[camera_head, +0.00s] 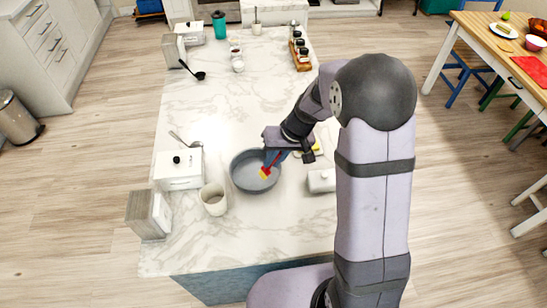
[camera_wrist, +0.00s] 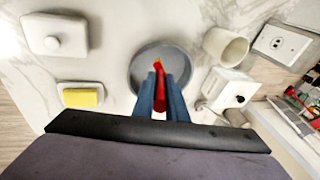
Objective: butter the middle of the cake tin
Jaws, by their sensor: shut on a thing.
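The grey round cake tin (camera_head: 243,181) stands on the marble counter, and it also shows in the wrist view (camera_wrist: 139,65). My gripper (camera_head: 272,158) is shut on a red pastry brush (camera_head: 271,164) with a yellow tip, seen between the blue fingers in the wrist view (camera_wrist: 160,98). The brush tip is over the inside of the tin, near its middle; I cannot tell whether it touches the floor. A yellow butter block (camera_wrist: 82,97) lies on a white dish left of the gripper in the wrist view; in the head view my arm partly hides it.
A white lidded dish (camera_head: 321,181) stands right of the tin. A cream mug (camera_head: 213,201) stands close at its front left. A white box (camera_head: 179,170) with a black knob is to the left. The counter behind the tin is mostly clear, with a spice rack (camera_head: 299,50) farther back.

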